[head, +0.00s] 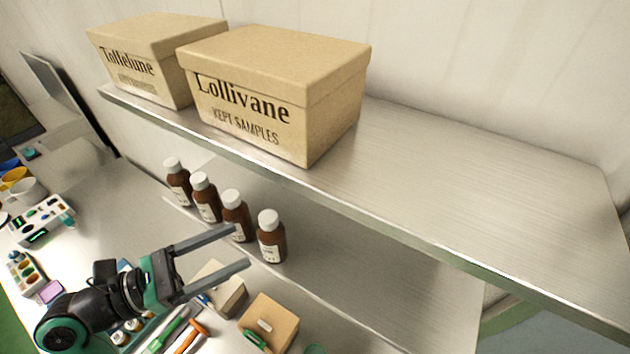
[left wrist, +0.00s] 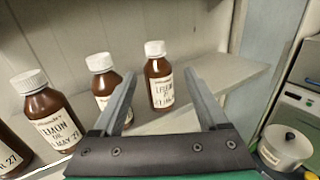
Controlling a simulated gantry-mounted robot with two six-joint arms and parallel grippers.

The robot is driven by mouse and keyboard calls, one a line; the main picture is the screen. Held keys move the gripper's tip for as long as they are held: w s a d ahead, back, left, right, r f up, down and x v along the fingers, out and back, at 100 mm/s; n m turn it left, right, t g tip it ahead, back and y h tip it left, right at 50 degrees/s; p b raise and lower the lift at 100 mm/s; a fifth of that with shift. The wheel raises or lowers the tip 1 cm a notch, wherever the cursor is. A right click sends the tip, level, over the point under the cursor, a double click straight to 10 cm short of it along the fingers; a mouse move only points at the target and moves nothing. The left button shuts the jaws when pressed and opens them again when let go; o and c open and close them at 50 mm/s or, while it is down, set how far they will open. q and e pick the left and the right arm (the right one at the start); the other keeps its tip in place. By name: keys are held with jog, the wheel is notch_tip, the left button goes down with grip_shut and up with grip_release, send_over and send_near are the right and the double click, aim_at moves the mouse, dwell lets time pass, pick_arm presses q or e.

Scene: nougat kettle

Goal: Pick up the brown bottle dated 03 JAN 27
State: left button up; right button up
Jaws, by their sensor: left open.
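Several brown bottles with white caps and white labels stand upright in a row on the lower shelf (head: 370,290). From left to right in the head view they are the first (head: 177,183), second (head: 206,200), third (head: 236,216) and fourth bottle (head: 271,240). In the left wrist view, the fourth (left wrist: 160,86) stands beyond and between the fingers; its date is too small to read surely. The third (left wrist: 103,84) is partly hidden by a finger. The second (left wrist: 50,122) reads MAY 27. The first (left wrist: 8,148) is cut off. My left gripper (head: 240,247) is open and empty, in front of the row.
An upper shelf (head: 480,200) overhangs the bottles and carries two cardboard boxes (head: 275,90) (head: 140,60). Below the gripper, the bench holds small boxes (head: 270,320) and pens. The lower shelf is clear right of the bottles.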

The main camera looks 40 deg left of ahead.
aim_at(260, 234)
pick_arm(q)
jog(key=shift+w+f+b, duration=0.25)
jog(key=shift+f+b, duration=0.05)
jog(key=shift+b, duration=0.05)
jog(key=x, duration=0.5)
jog(key=shift+r+p, duration=0.1)
jog(key=shift+p, duration=0.2)
jog(key=shift+w+d+f+p, duration=0.1)
jog(key=shift+w+d+f, duration=0.15)
jog(key=shift+w, duration=0.7)
jog(key=shift+w+d+f+p, duration=0.15)
jog(key=shift+w+d+f, duration=0.15)
jog(key=shift+w, duration=0.6)
jog(key=shift+w+d+f+p, duration=0.1)
jog(key=shift+w+d+f, duration=0.15)
jog(key=shift+w, duration=0.7)
grip_shut()
